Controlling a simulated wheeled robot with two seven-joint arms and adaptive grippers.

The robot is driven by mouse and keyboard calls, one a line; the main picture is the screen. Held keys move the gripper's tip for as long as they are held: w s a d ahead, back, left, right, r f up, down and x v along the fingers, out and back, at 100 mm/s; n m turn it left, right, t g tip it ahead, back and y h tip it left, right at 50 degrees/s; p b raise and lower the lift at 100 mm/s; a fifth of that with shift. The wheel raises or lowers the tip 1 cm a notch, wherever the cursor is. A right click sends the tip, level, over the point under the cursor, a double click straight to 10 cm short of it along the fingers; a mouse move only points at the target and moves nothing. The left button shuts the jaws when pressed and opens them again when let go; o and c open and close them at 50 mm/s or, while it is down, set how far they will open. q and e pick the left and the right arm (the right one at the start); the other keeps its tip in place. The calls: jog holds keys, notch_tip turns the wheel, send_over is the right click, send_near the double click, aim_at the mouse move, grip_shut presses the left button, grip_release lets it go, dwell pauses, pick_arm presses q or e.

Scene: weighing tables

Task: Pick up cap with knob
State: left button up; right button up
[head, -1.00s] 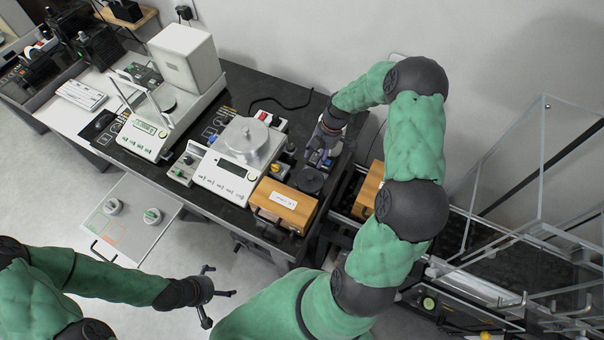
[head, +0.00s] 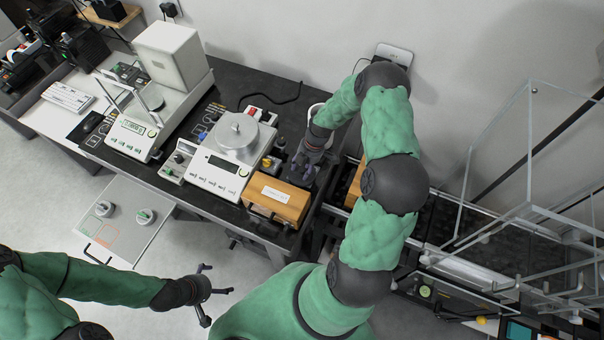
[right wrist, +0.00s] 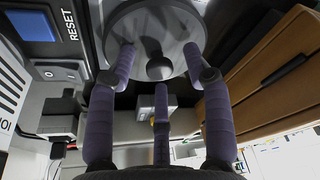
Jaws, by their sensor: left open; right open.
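In the right wrist view the cap with knob is a round grey disc (right wrist: 148,28) with a small dark ball-shaped knob (right wrist: 160,68). My right gripper (right wrist: 160,58) is open, its three purple fingers spread around the knob and overlapping the disc in the picture. I cannot tell whether they touch it. In the head view my right gripper (head: 302,170) is above the table's right end, beside the wooden box, and it hides the cap there. My left gripper (head: 212,292) is open and empty, away from the table over the floor.
A wooden box (head: 277,198) with a black handle stands close beside my right gripper. A white balance (head: 216,178) with a round metal lid is further left. A blue RESET button (right wrist: 30,24) is near the cap. A clear-walled case (head: 500,165) stands at the right.

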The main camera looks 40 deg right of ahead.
jog(key=shift+c, duration=0.3)
grip_shut()
jog(key=shift+r, duration=0.1)
